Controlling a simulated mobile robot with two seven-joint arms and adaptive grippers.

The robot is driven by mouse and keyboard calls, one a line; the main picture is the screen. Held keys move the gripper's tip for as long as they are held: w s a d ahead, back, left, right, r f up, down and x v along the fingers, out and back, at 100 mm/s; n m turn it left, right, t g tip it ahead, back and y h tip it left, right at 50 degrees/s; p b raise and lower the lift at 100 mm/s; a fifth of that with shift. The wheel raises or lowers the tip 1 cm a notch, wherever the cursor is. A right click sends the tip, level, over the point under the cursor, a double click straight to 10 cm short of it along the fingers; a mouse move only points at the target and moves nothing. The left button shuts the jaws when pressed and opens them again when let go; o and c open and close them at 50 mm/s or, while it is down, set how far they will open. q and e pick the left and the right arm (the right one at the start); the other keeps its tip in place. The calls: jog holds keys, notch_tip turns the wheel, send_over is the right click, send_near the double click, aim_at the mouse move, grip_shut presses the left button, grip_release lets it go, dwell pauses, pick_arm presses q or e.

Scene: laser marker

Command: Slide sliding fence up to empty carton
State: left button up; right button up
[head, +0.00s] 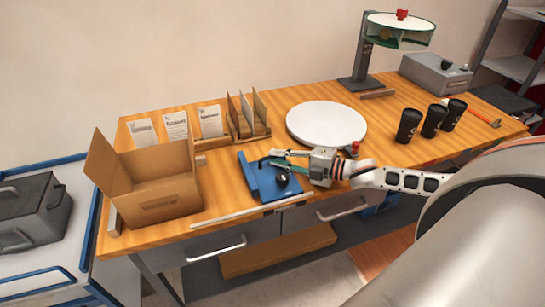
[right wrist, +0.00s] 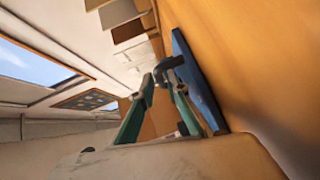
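The sliding fence (head: 249,176) is a blue angled plate with a black handle and a black knob, standing on the wooden table near its front edge. Its blue plate also shows in the right wrist view (right wrist: 197,82). The empty carton (head: 160,187) is an open brown box to the left, with a gap between it and the fence. My right gripper (head: 272,157) reaches in from the right; its green fingers converge at the black handle. I cannot tell whether they press on it. My left gripper is not in view.
A pale wooden strip (head: 252,208) runs along the table's front edge. Behind are a round white turntable (head: 326,124), upright brown dividers (head: 246,113) and leaflets (head: 176,125). Several black cups (head: 409,126) stand at the right. The table between fence and carton looks clear.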

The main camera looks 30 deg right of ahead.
jog(key=shift+x, duration=1.05)
grip_shut()
